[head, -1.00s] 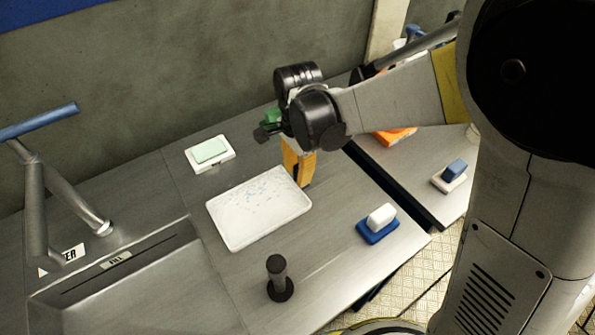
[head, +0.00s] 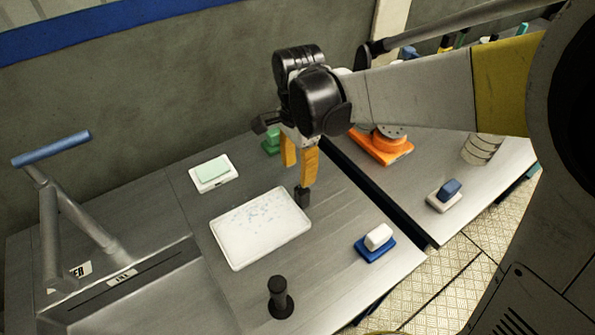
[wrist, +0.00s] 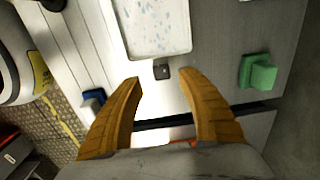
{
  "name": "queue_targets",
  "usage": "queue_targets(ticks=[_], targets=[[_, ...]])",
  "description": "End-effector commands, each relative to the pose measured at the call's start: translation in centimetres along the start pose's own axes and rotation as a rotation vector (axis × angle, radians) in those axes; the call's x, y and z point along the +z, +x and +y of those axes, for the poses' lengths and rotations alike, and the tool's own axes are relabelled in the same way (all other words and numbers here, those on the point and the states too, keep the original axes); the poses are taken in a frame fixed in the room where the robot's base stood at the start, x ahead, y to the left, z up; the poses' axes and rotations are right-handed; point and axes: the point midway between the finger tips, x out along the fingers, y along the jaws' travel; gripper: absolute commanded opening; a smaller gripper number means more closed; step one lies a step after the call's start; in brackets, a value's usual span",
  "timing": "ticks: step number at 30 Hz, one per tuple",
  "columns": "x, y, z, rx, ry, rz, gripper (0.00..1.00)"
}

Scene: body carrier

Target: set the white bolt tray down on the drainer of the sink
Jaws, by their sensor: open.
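The white bolt tray (head: 260,228) lies flat on the steel drainer (head: 190,205) to the right of the sink basin. Its speckled inside shows, also in the wrist view (wrist: 155,28). A small dark upright block (head: 303,197) stands at the tray's right edge; it also shows in the wrist view (wrist: 161,71). I cannot tell whether it is joined to the tray. My gripper (head: 298,174) is open and empty, above this block and apart from the tray. In the wrist view the yellow fingers (wrist: 160,77) are spread, with the block between their tips in the picture.
A mint block on a white dish (head: 213,173) lies behind the tray. A white block on a blue base (head: 376,242) is at right. A black peg (head: 279,297) stands in front. A green block (head: 271,143) is near the wall. A dark gap (head: 375,190) separates the right-hand counter.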

Motion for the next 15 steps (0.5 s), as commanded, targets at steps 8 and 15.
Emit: queue_targets(ticks=[8, 15], targets=[[0.0, -2.8, 0.0, 0.0, 0.0, 0.0, 0.46], [-1.8, -4.8, 2.6, -0.073, -0.118, 0.023, 0.46]])
